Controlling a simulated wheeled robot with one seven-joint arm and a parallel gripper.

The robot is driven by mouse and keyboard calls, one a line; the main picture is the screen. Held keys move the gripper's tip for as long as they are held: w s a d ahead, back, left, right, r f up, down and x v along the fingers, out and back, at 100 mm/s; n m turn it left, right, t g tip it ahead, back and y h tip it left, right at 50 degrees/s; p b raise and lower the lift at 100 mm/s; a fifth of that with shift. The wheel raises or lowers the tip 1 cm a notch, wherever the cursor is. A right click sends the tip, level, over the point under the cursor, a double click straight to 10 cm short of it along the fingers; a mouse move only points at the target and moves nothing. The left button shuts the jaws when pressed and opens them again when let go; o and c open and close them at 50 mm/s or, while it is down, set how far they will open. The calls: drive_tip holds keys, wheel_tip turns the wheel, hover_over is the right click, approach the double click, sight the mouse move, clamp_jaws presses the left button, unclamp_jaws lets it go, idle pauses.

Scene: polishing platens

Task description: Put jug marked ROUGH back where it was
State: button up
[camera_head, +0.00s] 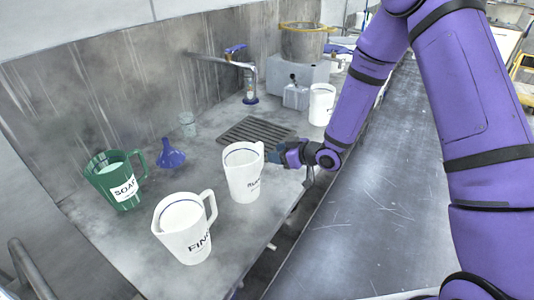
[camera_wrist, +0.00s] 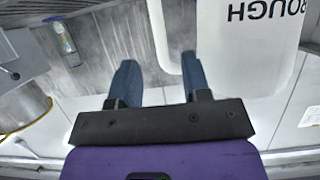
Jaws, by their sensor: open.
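The white jug marked ROUGH (camera_head: 241,174) stands upright on the grey bench, in front of the drain grate. Its label is partly turned away in the head view but reads upside down in the wrist view (camera_wrist: 245,45). My gripper (camera_head: 274,154) is at the jug's right side, by its handle. In the wrist view, my two blue fingers (camera_wrist: 158,82) are apart, and the white handle (camera_wrist: 160,40) shows between them and beyond their tips. I cannot tell whether the fingers touch it.
A white jug marked FINE (camera_head: 188,236) and a green SOAP jug (camera_head: 116,184) stand to the left, with a blue funnel (camera_head: 171,154) behind. The drain grate (camera_head: 253,133), a tap (camera_head: 249,82) and another white jug (camera_head: 321,104) are farther back. Bare bench lies left of ROUGH.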

drive_tip(key=v, duration=0.5)
drive_tip(key=shift+s+d+r, duration=0.1)
drive_tip(key=shift+s+d, duration=0.1)
drive_tip(key=shift+d, duration=0.1)
drive_tip(key=shift+r, duration=0.1)
drive_tip(key=s+d+r+m+t+h, duration=0.1)
drive_tip(key=s+d+r+m+h, duration=0.1)
drive_tip(key=d+r+h, duration=0.6)
drive_tip(key=s+d+r+m+h, duration=0.1)
drive_tip(key=s+d+r+m, duration=0.3)
drive_tip(key=r, duration=0.8)
drive_tip(key=s+d+r+m+g, duration=0.2)
drive_tip(key=s+r, duration=0.3)
drive_tip(key=s, duration=0.7)
drive_tip(key=s+d+r+m+g+h, duration=0.1)
drive_tip(key=s+r, duration=0.4)
drive_tip(key=s, duration=0.8)
drive_tip(key=shift+d+r+m+g+h, duration=0.3)
drive_tip(key=shift+d+m+g, duration=0.2)
drive_tip(key=shift+d+m, duration=0.15)
